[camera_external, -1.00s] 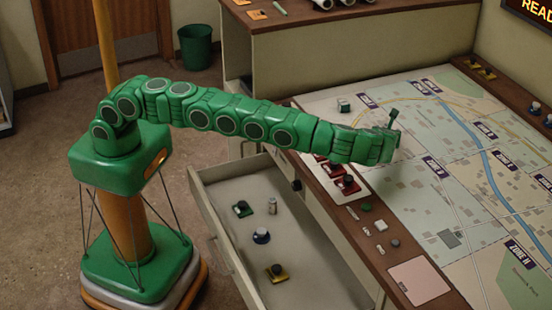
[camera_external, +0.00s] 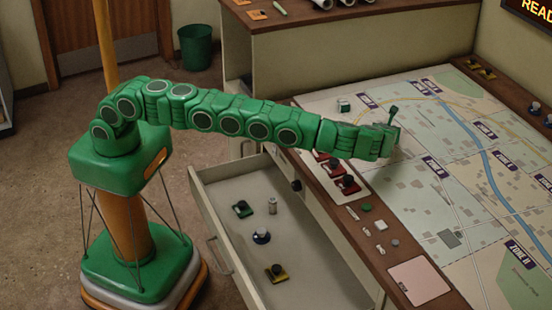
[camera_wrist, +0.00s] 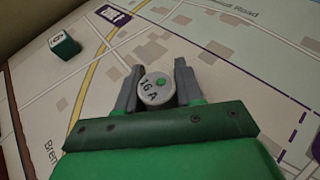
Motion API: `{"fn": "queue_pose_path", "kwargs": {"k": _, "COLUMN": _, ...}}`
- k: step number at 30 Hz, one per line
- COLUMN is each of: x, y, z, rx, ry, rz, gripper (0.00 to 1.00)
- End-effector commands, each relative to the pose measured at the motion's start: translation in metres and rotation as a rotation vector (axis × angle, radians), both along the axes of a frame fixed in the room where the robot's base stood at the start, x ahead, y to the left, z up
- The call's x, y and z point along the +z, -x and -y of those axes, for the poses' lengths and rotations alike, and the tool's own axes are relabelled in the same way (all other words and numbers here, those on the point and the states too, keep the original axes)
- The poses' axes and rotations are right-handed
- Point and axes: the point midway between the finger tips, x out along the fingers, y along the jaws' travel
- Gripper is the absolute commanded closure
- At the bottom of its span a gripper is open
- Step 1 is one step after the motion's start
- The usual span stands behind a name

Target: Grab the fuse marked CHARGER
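A pale round fuse (camera_wrist: 157,90) shows between the fingers of my gripper (camera_wrist: 157,80) in the wrist view. Its end carries "16 A" and a green dot, and no CHARGER marking can be read. Both fingers lie against its sides, so my gripper looks shut on it. In the external view my gripper (camera_external: 391,128) is over the near left part of the map table, and the fuse cannot be made out there.
A green-and-white cube (camera_wrist: 64,45) sits on the map (camera_external: 470,200), and also shows in the external view (camera_external: 344,105). Red-based knobs (camera_external: 347,185) stand on a white panel along the wooden edge. The open drawer (camera_external: 305,290) holds several small items.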

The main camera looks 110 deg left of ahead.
Motion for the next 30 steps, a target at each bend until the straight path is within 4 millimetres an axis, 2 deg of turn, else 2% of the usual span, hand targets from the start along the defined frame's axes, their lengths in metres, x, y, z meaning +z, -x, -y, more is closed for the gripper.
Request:
{"fn": "queue_pose_path", "kwargs": {"k": 1, "x": 0.0, "y": 0.0, "z": 0.0, "rx": 0.0, "ry": 0.0, "rz": 0.0, "gripper": 0.86}}
{"fn": "queue_pose_path", "kwargs": {"k": 3, "x": 0.0, "y": 0.0, "z": 0.0, "rx": 0.0, "ry": 0.0, "rz": 0.0, "gripper": 0.96}}
{"fn": "queue_pose_path", "kwargs": {"k": 13, "x": 0.004, "y": 0.0, "z": 0.0, "rx": -0.001, "ry": 0.0, "rz": 0.001, "gripper": 0.96}}
{"fn": "queue_pose_path", "kwargs": {"k": 21, "x": 0.035, "y": 0.0, "z": -0.001, "rx": 0.0, "ry": 0.0, "rz": 0.006, "gripper": 0.96}}
{"fn": "queue_pose_path", "kwargs": {"k": 26, "x": 0.038, "y": 0.005, "z": 0.002, "rx": 0.001, "ry": 0.0, "rz": -0.001, "gripper": 0.96}}
{"fn": "queue_pose_path", "kwargs": {"k": 30, "x": 0.048, "y": 0.01, "z": 0.005, "rx": 0.001, "ry": 0.0, "rz": 0.003, "gripper": 0.96}}
